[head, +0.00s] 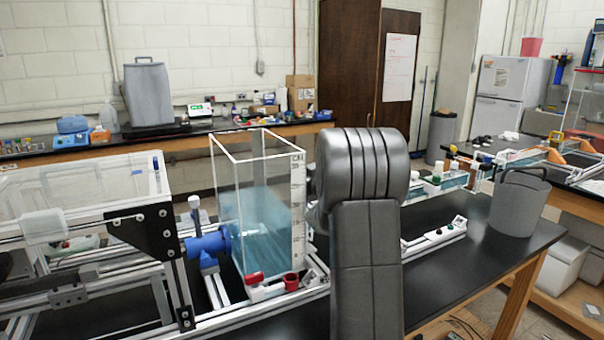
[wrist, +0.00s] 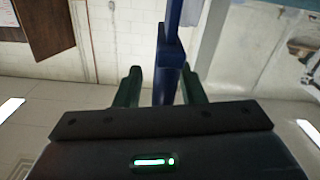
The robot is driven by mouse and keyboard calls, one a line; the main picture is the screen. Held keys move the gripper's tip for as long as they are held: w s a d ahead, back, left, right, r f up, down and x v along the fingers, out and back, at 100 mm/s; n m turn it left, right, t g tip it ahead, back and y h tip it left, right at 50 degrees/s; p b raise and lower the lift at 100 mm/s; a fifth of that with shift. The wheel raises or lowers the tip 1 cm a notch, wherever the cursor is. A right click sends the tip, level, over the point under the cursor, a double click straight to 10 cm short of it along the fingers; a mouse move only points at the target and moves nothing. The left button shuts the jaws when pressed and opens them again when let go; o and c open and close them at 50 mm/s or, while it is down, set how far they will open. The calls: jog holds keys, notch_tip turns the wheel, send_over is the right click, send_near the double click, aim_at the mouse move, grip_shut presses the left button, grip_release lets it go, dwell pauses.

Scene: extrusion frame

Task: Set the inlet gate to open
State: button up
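In the wrist view a dark blue upright bar (wrist: 168,70) with a narrower upper part stands between the two dark green fingers of my gripper (wrist: 162,88). The fingers are apart, with a gap between the left finger and the bar; whether the right finger touches it I cannot tell. Whether this bar belongs to the inlet gate I cannot tell. In the head view my grey arm fills the middle and hides my gripper. A blue flanged fitting (head: 207,245) sits at the left side of the clear water tank (head: 262,225). No gate is plainly recognisable in the head view.
A clear flume on an aluminium frame (head: 90,235) is at left. A grey bucket (head: 519,203) stands on the black bench at right.

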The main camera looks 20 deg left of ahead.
jog(key=b+v, duration=0.2)
jog(key=v, duration=1.1)
jog(key=shift+s+d, duration=0.25)
jog(key=shift+s, duration=0.1)
jog(key=shift+w, duration=0.1)
jog(key=p+x, duration=0.2)
jog(key=x, duration=1.2)
jog(key=shift+f+b, duration=0.4)
jog(key=shift+f, duration=0.3)
jog(key=shift+d+f, duration=0.1)
jog(key=shift+f, duration=0.25)
jog(key=shift+r, duration=0.1)
